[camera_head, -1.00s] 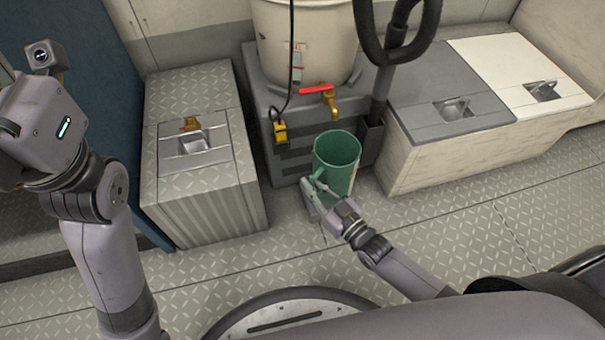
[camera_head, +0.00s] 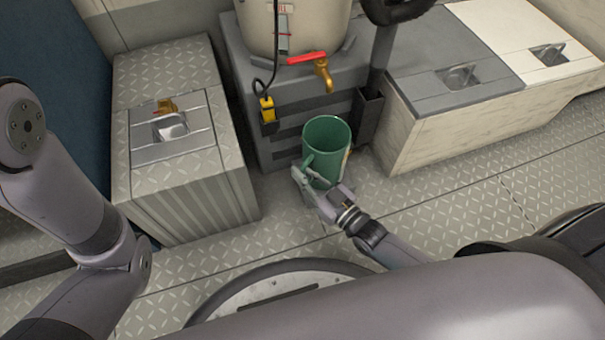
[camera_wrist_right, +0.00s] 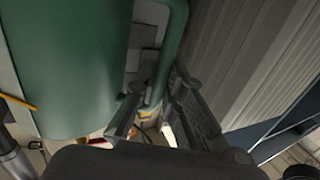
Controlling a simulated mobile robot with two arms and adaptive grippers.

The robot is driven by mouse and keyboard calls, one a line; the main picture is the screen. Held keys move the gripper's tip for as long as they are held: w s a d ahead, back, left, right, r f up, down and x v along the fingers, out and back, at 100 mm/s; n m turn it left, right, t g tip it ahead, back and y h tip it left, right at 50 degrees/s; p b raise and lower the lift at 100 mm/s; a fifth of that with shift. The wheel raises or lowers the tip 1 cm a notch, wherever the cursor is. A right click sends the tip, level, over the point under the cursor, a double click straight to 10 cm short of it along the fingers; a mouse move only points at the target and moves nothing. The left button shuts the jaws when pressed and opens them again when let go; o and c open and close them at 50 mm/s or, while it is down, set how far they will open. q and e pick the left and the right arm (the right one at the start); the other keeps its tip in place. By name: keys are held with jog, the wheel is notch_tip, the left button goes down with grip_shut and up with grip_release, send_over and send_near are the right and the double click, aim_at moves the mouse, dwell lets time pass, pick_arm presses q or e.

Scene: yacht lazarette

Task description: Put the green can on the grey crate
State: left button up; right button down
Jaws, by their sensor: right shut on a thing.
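The green can (camera_head: 334,136) is a tall, open-topped vessel with a side handle. It stands upright in front of the tap in the head view, and its side fills the left of the right wrist view (camera_wrist_right: 70,60). My right gripper (camera_head: 308,178) is at the can's near left side, shut on its handle (camera_wrist_right: 170,60). I cannot tell whether the can's base touches the floor. A dark grey crate-like block (camera_head: 262,148) with dark slots stands behind the can. A lighter grey diamond-plate box (camera_head: 170,75) stands at the left. My left gripper is out of view.
A cream tank (camera_head: 295,25) with a brass tap (camera_head: 323,75) sits on the dark block. A dark upright post (camera_head: 380,60) stands close right of the can. A bench with grey (camera_head: 430,55) and white lids is at the right. Floor (camera_head: 440,210) is clear in front.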

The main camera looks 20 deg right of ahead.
jog(key=shift+w+f, duration=0.2)
jog(key=shift+w, duration=0.05)
jog(key=shift+r, duration=0.1)
jog(key=c, duration=2.1)
grip_release()
jog(key=shift+s+f, duration=0.1)
jog(key=shift+f, duration=0.15)
jog(key=shift+c, duration=0.2)
jog(key=o, duration=0.5)
jog(key=shift+c, duration=0.2)
jog(key=shift+r, duration=0.1)
